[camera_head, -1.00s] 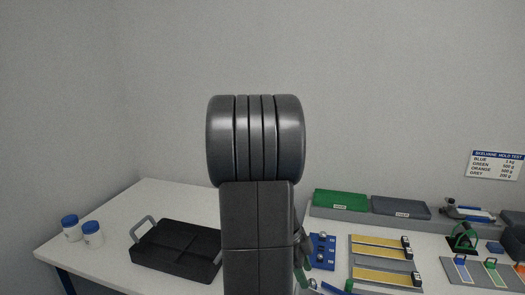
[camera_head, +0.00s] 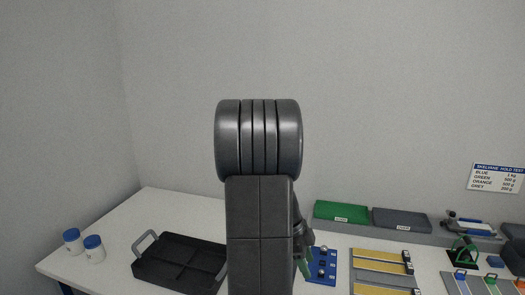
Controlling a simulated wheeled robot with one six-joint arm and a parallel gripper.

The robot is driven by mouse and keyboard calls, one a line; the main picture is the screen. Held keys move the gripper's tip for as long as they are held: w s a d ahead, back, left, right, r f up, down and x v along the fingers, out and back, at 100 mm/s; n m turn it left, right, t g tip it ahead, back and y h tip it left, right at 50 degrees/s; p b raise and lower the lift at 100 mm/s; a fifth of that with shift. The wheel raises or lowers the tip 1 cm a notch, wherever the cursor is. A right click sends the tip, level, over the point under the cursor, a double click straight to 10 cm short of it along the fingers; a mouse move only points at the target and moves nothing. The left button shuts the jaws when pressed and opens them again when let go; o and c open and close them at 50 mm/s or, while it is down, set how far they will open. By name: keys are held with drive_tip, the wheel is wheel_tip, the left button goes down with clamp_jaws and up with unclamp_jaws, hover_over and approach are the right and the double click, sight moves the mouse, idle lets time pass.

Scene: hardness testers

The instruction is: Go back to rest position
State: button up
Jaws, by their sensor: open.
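My arm rises in the middle of the head view and hides much of the bench behind it. My gripper (camera_head: 304,257) shows only in part, as a narrow grey piece with green on it at the right edge of the arm, close to a blue board (camera_head: 321,264). It is open, and I see nothing held in it. Its fingertips are not clearly visible.
Right are green (camera_head: 341,212) and grey (camera_head: 401,219) blocks, yellow strips (camera_head: 380,262) and a green-handled device (camera_head: 465,251). A sign (camera_head: 497,178) hangs behind.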

drive_tip(key=w, duration=0.2)
drive_tip(key=shift+w+d+f, duration=0.1)
drive_tip(key=shift+w, duration=0.3)
